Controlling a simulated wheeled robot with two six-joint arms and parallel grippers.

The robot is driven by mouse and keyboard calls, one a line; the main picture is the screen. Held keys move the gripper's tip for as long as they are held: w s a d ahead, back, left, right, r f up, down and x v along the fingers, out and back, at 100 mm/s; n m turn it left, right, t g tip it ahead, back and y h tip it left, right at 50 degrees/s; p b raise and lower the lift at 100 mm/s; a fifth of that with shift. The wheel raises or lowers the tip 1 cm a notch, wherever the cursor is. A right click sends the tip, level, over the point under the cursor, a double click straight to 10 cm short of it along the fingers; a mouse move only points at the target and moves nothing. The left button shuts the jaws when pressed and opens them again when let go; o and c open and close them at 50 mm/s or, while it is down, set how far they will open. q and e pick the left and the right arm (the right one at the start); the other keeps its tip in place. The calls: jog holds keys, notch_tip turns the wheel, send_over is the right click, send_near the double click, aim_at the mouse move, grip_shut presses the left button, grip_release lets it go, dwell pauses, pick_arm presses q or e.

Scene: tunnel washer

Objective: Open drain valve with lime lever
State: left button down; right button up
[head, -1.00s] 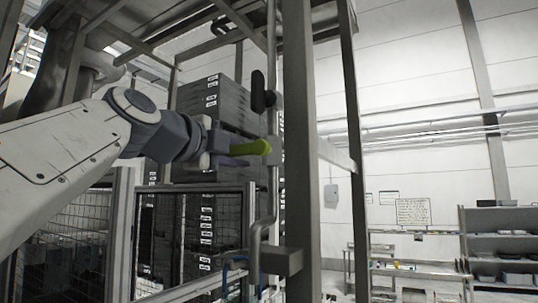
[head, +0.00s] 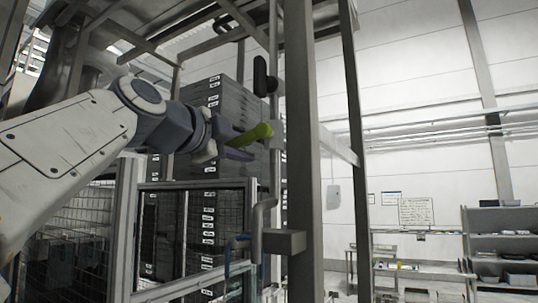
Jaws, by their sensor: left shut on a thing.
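The lime lever (head: 256,132) sticks out to the left from a grey valve body (head: 277,136) on a thin vertical pipe. It slopes down toward the left. My left gripper (head: 238,144), at the end of the white arm from the left, is shut on the lever's outer part. The fingers partly cover that end of the lever. My right gripper is not in view.
A mesh fence (head: 215,215) stands below, with stacked dark crates (head: 215,100) behind. Shelves (head: 500,240) stand far right.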

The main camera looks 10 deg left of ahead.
pick_arm(q)
jog(key=shift+s+d+f+n+b, duration=0.1)
jog(key=shift+d+f+n+b, duration=0.15)
jog(key=shift+f+n+b, duration=0.55)
jog(key=shift+s+d+f+n+b, duration=0.1)
jog(key=shift+d+f+n+b, duration=0.3)
jog(key=shift+n, duration=0.8)
jog(key=shift+a+r, duration=0.1)
jog(key=shift+a, duration=0.05)
jog(key=c, duration=0.7)
grip_release()
jog(key=shift+b+v, duration=2.15)
jog(key=shift+v, duration=3.05)
